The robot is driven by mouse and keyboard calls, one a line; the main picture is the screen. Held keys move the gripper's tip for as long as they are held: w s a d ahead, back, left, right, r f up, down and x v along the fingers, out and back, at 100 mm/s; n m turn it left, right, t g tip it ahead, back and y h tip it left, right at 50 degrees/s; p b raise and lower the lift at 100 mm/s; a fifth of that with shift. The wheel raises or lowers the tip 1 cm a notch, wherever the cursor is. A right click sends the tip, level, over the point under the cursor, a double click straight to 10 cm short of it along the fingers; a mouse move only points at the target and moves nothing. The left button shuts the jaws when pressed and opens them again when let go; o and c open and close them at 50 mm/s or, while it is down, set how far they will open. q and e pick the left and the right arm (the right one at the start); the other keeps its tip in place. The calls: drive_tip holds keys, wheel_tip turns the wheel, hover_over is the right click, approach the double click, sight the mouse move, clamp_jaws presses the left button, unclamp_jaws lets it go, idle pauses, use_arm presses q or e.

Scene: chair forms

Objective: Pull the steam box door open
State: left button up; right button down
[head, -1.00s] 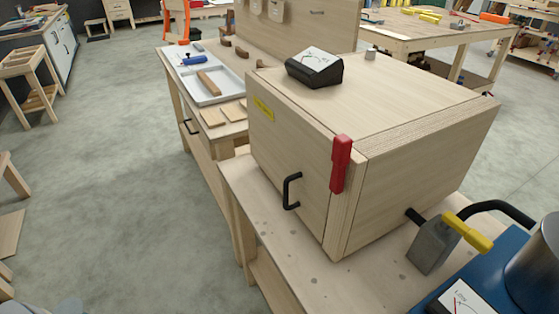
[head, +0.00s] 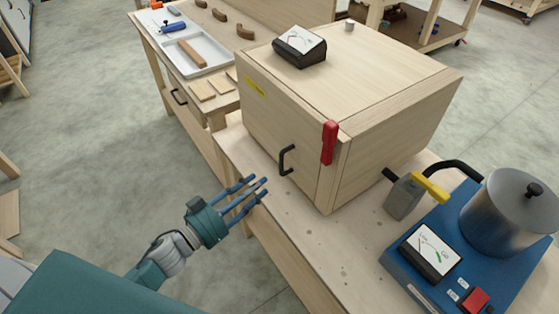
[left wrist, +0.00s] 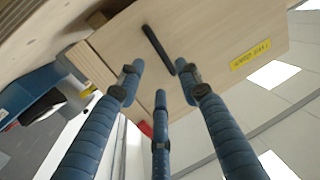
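The steam box (head: 390,115) is a pale wooden box on a wooden bench. Its door (head: 275,135) is the left front face, shut, with a black bar handle (head: 286,160) and a yellow label (head: 255,88). A red latch (head: 329,143) sits upright at the door's right edge. My left gripper (head: 255,190) is open and empty, a little left of and below the handle, not touching it. In the left wrist view its blue fingers (left wrist: 162,85) are spread, with the handle (left wrist: 158,50) just beyond them. My right gripper is not in view.
A grey valve with a yellow lever (head: 405,194) stands right of the box, beside a blue boiler base (head: 400,262) with a metal pot (head: 508,215). A gauge (head: 300,45) sits on top. A side bench with a white tray (head: 205,65) is behind left.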

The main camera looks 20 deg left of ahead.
sight(281, 167)
use_arm(q)
drive_tip(key=p+x, duration=0.2)
drive_tip(key=x, duration=0.8)
drive_tip(key=shift+w+d+f, duration=0.1)
drive_tip(key=shift+w, duration=0.3)
clamp_jaws()
